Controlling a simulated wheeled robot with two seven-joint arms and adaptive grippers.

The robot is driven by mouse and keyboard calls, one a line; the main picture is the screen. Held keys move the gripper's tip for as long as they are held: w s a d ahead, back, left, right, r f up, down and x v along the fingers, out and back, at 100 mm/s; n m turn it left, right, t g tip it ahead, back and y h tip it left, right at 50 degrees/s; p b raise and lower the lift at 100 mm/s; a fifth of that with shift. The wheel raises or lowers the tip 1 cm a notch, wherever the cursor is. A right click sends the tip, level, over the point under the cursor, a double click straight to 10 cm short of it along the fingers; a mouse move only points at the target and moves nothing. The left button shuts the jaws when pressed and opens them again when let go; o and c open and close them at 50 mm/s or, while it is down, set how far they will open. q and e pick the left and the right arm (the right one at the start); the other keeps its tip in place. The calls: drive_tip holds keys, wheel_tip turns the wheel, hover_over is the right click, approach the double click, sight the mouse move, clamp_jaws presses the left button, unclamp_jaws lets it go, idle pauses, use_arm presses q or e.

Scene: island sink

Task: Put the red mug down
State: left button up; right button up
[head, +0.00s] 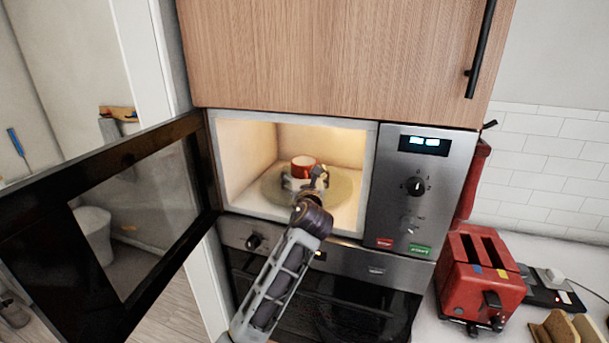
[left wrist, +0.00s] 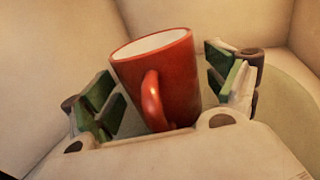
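The red mug (head: 303,168) is inside the open, lit microwave, over the round turntable plate (head: 341,194). It looks upright, with its white inside showing. In the left wrist view, the mug (left wrist: 165,80) has its handle towards the camera. My left gripper (head: 306,182) reaches into the microwave in front of the mug. Its green-padded fingers (left wrist: 168,90) stand either side of the mug, with gaps showing on both sides, so it is open. The mug's base is hidden behind the gripper's palm, so its contact with the plate cannot be seen. My right gripper is not in view.
The microwave door (head: 150,225) is swung wide open to the left. The control panel (head: 419,190) is right of the cavity, with an oven (head: 335,295) below. A red toaster (head: 478,275) stands on the counter at right. The plate has free room right of the mug.

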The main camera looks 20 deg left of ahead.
use_arm(q)
drive_tip(key=shift+r, duration=0.1)
idle(0.4)
drive_tip(key=shift+b+v, duration=0.9)
drive_tip(key=shift+v, duration=5.1)
